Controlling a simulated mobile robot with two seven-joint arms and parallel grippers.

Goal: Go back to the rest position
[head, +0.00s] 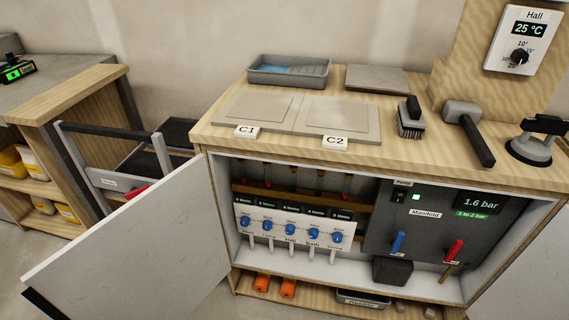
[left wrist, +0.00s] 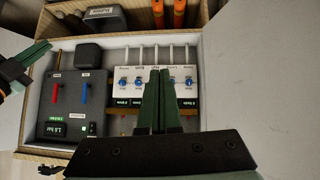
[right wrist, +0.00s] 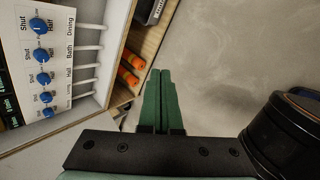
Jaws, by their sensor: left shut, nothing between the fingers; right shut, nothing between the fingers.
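My left gripper (left wrist: 160,75) is shut and empty in the left wrist view, in front of the open cabinet with the manifold. My right gripper (right wrist: 160,76) is shut and empty in the right wrist view, with bare floor and the cabinet's lower shelf beyond it. Neither gripper shows in the head view. The cabinet holds a white valve panel (head: 289,217) with several blue knobs, and a dark manifold panel (head: 425,213) with a blue and a red lever. Its display (head: 478,202) reads 1.6 bar.
The left cabinet door (head: 140,245) stands open, swung out toward me. On the wooden top are a grey tray (head: 262,77), tiles C1 (head: 250,108) and C2 (head: 340,115), a brush (head: 410,125) and a mallet (head: 475,138). Orange cylinders (head: 262,284) lie on the lower shelf.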

